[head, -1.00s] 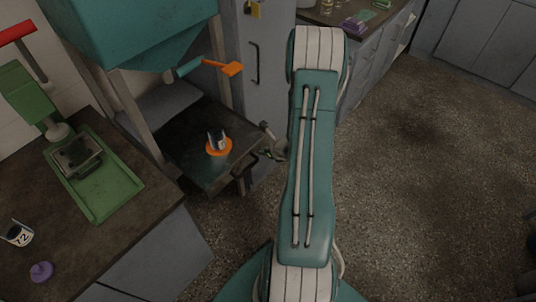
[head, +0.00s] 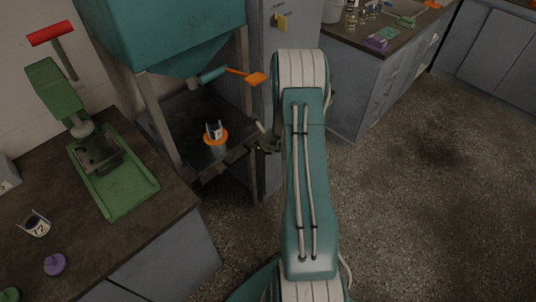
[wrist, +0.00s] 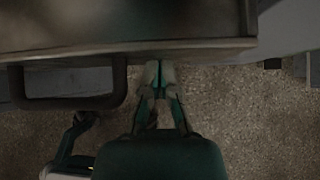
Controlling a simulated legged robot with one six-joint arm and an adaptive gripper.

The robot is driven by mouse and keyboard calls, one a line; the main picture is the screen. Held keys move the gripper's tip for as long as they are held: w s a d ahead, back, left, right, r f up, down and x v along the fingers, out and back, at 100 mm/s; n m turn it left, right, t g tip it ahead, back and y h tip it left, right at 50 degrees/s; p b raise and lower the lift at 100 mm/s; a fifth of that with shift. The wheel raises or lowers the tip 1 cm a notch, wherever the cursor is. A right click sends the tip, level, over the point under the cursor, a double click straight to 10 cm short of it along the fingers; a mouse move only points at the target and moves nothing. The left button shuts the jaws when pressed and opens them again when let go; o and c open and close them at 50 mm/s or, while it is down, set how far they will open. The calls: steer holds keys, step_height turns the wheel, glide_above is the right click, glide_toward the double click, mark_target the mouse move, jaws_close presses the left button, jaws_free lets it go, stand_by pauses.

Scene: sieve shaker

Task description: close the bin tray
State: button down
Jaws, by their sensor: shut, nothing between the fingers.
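The bin tray (head: 185,107) is a dark, flat tray under the teal hopper (head: 165,35). A small labelled cup (head: 214,130) stands on an orange disc (head: 215,137) on it. The tray's front part still sticks out past the hopper's front leg. In the wrist view, the tray's front edge (wrist: 200,48) spans the top, with a dark loop handle (wrist: 70,103) at left. My gripper (wrist: 160,68) is shut and empty, its tips at the front edge, right of the handle. They seem to touch it. In the head view my arm partly hides the gripper.
A bench at left holds a green press (head: 115,180), a cup marked 72 (head: 35,224) and a purple knob-like piece (head: 55,264). A grey locker (head: 283,30) with a padlock stands behind my arm. The floor at right is clear.

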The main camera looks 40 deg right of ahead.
mark_target(241, 131)
steer(key=w, duration=0.8)
steer(key=shift+w+a, duration=0.1)
steer(key=shift+a, duration=0.25)
steer(key=shift+w, duration=0.25)
steer(key=shift+r, duration=0.1)
